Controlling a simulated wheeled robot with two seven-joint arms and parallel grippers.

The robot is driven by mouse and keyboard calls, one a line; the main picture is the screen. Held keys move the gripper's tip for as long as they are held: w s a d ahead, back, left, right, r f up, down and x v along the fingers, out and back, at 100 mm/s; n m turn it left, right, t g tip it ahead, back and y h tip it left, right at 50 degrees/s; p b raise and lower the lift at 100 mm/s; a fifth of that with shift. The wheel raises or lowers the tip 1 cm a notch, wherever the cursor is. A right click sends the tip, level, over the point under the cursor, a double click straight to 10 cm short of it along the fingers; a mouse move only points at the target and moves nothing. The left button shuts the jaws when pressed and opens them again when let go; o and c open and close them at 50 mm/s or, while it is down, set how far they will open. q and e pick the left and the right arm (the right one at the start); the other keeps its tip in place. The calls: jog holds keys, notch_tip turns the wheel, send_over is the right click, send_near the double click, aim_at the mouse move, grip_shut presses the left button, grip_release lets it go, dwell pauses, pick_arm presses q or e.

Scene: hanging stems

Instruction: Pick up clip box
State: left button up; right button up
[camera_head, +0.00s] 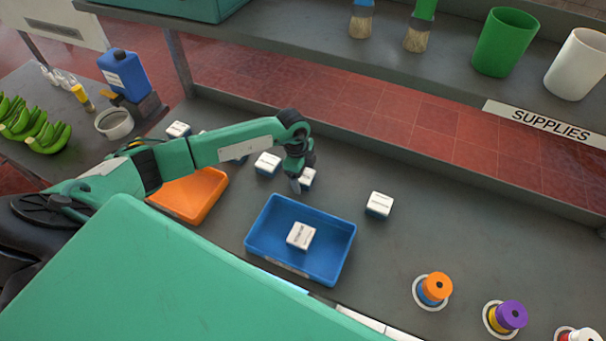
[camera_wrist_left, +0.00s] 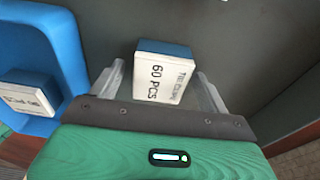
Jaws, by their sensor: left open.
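Several small white-and-blue clip boxes stand on the grey table. One clip box (camera_wrist_left: 161,76) lies between the two fingers of my left gripper (camera_wrist_left: 163,85) in the left wrist view, with gaps at its sides; its label reads "60 PCS". In the head view this clip box (camera_head: 307,179) is partly hidden behind my left gripper (camera_head: 297,184), which points down at it and is open. Another clip box (camera_head: 301,236) lies in the blue tray (camera_head: 341,253). Others are the clip box (camera_head: 379,205) to the right and the clip box (camera_head: 267,164) to the left. My right gripper is not seen.
An orange tray (camera_head: 215,203) sits left of the blue tray, partly behind my left arm. Spools (camera_head: 435,289) stand at the front right. A shelf with a green cup (camera_head: 504,42) and brushes overhangs the back. The table right of the blue tray is mostly clear.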

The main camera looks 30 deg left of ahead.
pick_arm(q)
jog(key=shift+f, duration=0.1)
jog(key=c, duration=1.1)
jog(key=shift+o, duration=0.2)
